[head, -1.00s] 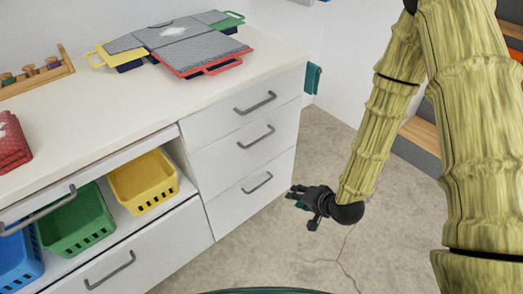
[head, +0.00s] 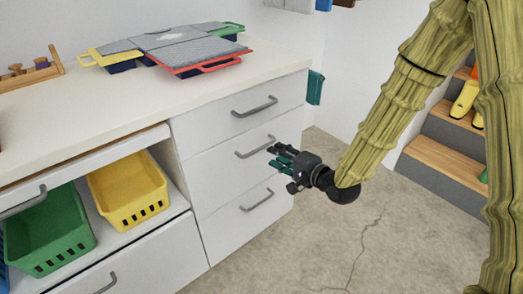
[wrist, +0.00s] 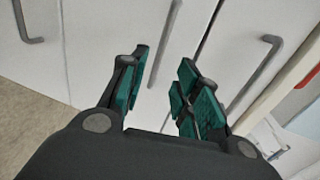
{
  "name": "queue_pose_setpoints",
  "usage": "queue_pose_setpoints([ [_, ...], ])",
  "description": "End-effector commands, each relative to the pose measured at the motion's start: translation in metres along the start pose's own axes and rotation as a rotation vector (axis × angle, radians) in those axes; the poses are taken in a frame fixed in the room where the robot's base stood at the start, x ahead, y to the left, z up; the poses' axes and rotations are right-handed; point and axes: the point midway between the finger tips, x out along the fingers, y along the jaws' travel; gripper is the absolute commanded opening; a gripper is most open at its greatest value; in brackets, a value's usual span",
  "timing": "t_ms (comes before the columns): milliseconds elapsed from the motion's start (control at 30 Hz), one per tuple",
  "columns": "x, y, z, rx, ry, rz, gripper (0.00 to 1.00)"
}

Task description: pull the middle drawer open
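The white cabinet has a stack of three drawers with grey bar handles. The middle drawer (head: 222,165) is closed, and its handle (head: 255,147) shows left of my gripper (head: 274,158) in the head view. My gripper is open and empty, with dark green finger pads, and points at the drawer fronts. In the wrist view the middle handle (wrist: 166,42) lies beyond the gap between my fingertips (wrist: 163,72), apart from them. The top handle (wrist: 258,66) is to its right there and the bottom handle (wrist: 24,22) to its left.
The countertop (head: 110,107) holds grey-topped trays (head: 185,45) and a wooden peg rack (head: 30,72). A yellow basket (head: 128,195) and a green basket (head: 50,235) sit in the open shelf. Floor (head: 330,235) before the drawers is clear; steps (head: 440,155) stand at right.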

Motion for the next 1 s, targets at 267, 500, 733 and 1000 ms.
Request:
queue_pose_setpoints([
  [267,0.043,0.003,0.001,-0.003,-0.001,0.002,0.32],
  [500,0.072,0.002,0.000,-0.003,0.000,0.001,0.32],
  [733,0.085,0.001,0.000,-0.001,0.001,0.002,0.32],
  [1000,0.085,0.001,0.000,0.000,0.001,0.002,0.32],
])
